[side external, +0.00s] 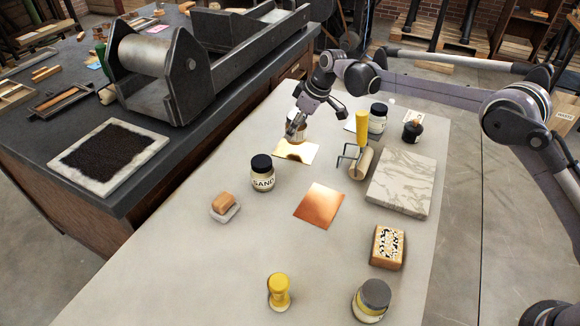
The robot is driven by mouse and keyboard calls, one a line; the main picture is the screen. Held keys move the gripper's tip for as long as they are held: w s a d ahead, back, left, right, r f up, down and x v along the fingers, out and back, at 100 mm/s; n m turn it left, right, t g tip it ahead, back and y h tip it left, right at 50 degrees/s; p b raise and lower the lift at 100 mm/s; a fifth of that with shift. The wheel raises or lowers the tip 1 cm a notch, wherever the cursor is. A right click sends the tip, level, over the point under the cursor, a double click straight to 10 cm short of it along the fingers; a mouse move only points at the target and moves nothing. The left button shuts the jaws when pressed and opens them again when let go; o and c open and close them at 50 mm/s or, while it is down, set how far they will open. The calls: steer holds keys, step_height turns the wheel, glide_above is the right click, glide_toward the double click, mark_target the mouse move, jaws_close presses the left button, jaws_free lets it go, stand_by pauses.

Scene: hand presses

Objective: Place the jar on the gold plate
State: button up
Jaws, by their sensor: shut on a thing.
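The gold plate (293,154) is a shiny flat sheet lying on the grey table. My gripper (296,127) is at the back edge of the gold plate, pointing down, with its fingers shut on a small pale jar (302,134). The fingers hide most of this jar. I cannot tell whether its base touches the plate or is just above it.
A black-lidded SAND jar (262,173) stands in front of the plate. A yellow-handled roller (359,155), another black-lidded jar (378,118) and a marble slab (401,183) are to the right. A copper plate (319,206) lies nearer.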

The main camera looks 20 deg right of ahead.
mark_target(296, 136)
steer(key=shift+f, duration=1.7)
steer(key=shift+f, duration=0.2)
steer(key=o, duration=1.4)
steer(key=shift+c, duration=0.2)
steer(key=shift+r, duration=0.1)
